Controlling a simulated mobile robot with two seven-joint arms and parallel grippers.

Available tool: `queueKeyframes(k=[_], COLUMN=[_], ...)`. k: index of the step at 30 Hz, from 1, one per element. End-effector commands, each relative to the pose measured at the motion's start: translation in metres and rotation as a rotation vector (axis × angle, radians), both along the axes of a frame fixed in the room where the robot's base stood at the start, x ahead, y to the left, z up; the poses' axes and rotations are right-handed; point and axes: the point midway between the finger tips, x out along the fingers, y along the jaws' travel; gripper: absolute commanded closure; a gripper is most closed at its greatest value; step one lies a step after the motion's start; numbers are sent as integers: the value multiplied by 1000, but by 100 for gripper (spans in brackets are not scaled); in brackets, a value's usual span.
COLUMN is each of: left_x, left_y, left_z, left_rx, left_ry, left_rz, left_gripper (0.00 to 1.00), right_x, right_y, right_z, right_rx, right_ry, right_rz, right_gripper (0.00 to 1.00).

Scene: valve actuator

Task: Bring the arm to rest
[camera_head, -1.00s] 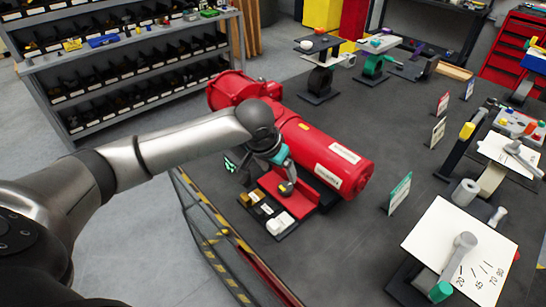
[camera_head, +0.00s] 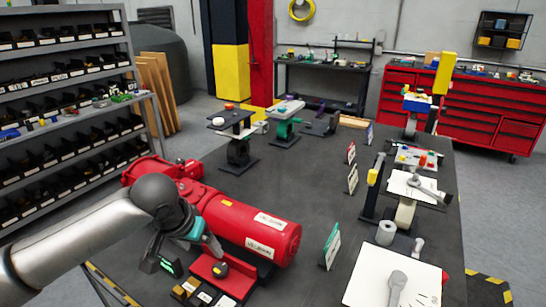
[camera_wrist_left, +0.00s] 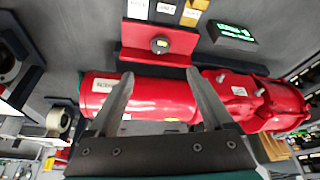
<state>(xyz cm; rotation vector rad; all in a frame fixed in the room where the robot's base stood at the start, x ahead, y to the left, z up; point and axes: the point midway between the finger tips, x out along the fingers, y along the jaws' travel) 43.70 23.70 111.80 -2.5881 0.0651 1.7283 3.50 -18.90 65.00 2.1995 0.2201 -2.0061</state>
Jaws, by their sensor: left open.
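My left gripper (camera_head: 212,248) is open in the head view, beside the red valve actuator (camera_head: 232,222) on the dark table. The wrist view also shows my left gripper (camera_wrist_left: 160,98), its two grey fingers apart with nothing held between them. The red actuator (camera_wrist_left: 160,95) lies across that view behind the fingers. A red bracket (camera_wrist_left: 155,57) with a round dark and yellow knob (camera_wrist_left: 160,44) is just past the fingertips. In the head view the knob (camera_head: 220,268) is close below the fingers; contact cannot be told. My right gripper is not in view.
A small display with green digits (camera_wrist_left: 235,32) stands near the bracket. Valve stands (camera_head: 240,150) are at the back of the table (camera_head: 300,185). Shelving (camera_head: 75,110) is on the left.

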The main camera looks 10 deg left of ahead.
Motion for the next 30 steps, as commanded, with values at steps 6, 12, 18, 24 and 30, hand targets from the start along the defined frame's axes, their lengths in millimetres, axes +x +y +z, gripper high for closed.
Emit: queueKeyframes(k=[6, 12, 18, 24, 30], left_x=[-21, -59, -99, -144, -185], left_y=[-39, -86, -112, -115, -99], left_z=[-28, -58, -77, -92, -102], left_rx=[-17, -48, -71, -65, -24], left_ry=[5, -14, -34, -26, 14], left_rz=[-111, -233, -274, -244, -181], left_gripper=[15, 15, 15, 15, 15], right_x=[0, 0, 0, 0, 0], right_y=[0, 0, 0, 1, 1], right_z=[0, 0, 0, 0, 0], right_rx=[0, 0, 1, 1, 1], right_ry=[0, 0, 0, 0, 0], right_rz=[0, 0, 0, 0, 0], right_gripper=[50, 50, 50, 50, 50])
